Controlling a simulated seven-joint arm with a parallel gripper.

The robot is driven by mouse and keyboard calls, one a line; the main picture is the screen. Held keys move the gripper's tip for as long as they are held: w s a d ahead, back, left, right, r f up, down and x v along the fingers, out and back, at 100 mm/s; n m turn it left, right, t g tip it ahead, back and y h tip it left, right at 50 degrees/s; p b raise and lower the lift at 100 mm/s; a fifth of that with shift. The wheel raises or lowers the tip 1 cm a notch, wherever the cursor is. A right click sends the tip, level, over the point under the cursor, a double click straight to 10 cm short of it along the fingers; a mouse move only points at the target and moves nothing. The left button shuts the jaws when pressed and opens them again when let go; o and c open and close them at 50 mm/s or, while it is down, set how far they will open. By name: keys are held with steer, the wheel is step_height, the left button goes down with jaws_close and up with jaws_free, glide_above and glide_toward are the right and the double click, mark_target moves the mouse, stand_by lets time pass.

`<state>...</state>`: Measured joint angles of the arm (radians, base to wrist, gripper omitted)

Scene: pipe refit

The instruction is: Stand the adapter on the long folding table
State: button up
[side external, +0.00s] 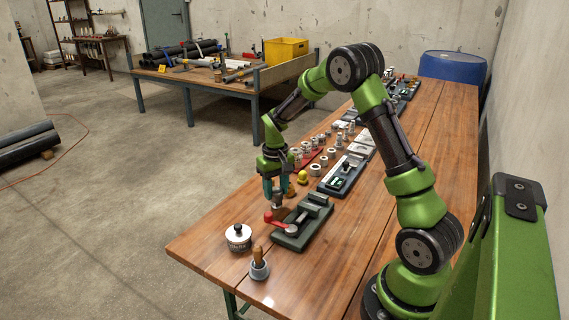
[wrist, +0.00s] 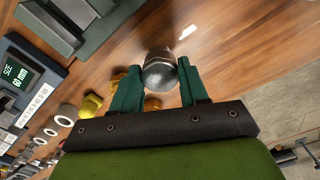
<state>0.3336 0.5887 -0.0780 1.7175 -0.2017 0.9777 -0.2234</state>
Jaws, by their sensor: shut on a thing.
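The adapter, a silvery metal cylinder (wrist: 160,72), sits between the two green fingers of my gripper (wrist: 156,88) in the wrist view. My gripper is shut on it. In the side external view my gripper (side external: 275,192) points down over the near part of the long wooden table (side external: 205,245), and the adapter (side external: 277,201) shows only small between the fingertips. Whether its lower end touches the table or hangs just above it I cannot tell. The wrist view shows bare table wood (wrist: 225,45) around its far end.
A dark green vise (side external: 303,225) with a red-ended lever is close beside my gripper. A white tin (side external: 238,237) and a grey cup with a wooden handle (side external: 259,268) stand nearer the front. A yellow fitting (side external: 303,177) and several rings stand behind. Bare wood lies right of the vise.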

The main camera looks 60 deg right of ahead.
steer(key=shift+f, duration=0.25)
steer(key=o, duration=1.2)
steer(key=shift+o, duration=0.5)
steer(key=shift+o, duration=0.5)
steer(key=shift+r, duration=3.55)
